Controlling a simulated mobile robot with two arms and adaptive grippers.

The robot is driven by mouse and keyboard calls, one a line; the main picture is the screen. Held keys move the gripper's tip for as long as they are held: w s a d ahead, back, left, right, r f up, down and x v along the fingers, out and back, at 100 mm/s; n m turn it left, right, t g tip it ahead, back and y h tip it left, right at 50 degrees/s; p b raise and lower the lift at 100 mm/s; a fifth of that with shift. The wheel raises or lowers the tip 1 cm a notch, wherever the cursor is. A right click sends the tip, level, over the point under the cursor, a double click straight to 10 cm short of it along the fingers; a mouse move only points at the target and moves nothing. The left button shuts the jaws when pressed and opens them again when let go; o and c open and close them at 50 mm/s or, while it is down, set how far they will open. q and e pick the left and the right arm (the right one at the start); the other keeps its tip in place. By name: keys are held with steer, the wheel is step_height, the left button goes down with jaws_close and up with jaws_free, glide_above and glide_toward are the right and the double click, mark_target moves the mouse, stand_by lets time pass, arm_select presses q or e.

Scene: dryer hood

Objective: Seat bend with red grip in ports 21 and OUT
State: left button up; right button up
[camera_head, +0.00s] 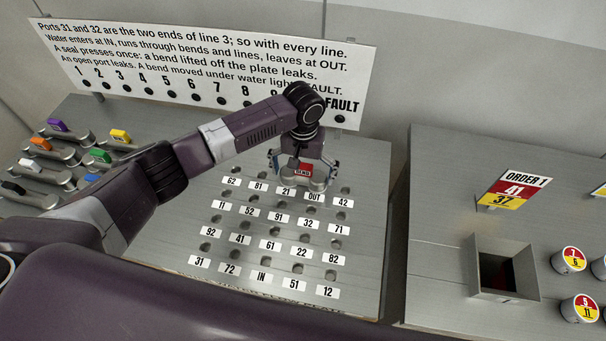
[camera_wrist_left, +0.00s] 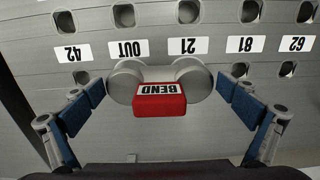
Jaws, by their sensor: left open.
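The bend with the red grip (camera_head: 304,169) is at the top row of the port plate (camera_head: 225,235). In the left wrist view its grey body and red grip (camera_wrist_left: 160,100) lie across the port places of labels OUT (camera_wrist_left: 127,51) and 21 (camera_wrist_left: 188,46). Its two ends cover those ports; I cannot tell whether it is flush with the plate. My left gripper (camera_head: 303,163) is above it with fingers apart on either side. The wrist view shows a gap between the fingers (camera_wrist_left: 161,84) and the red grip. My right gripper is not in view.
Several bends with coloured grips, such as an orange one (camera_head: 41,144), lie on the left bench. A sign (camera_head: 200,60) stands behind the plate. On the right bench are an order card (camera_head: 513,190), an open square bin (camera_head: 500,268) and several round canisters (camera_head: 570,260).

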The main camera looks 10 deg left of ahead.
arm_select(q)
step_height(320, 180, up, 12)
steer(key=shift+f, duration=0.25)
stand_by(0.6)
step_height(320, 180, up, 8)
steer(key=p, duration=0.2)
steer(key=shift+p, duration=0.3)
stand_by(0.6)
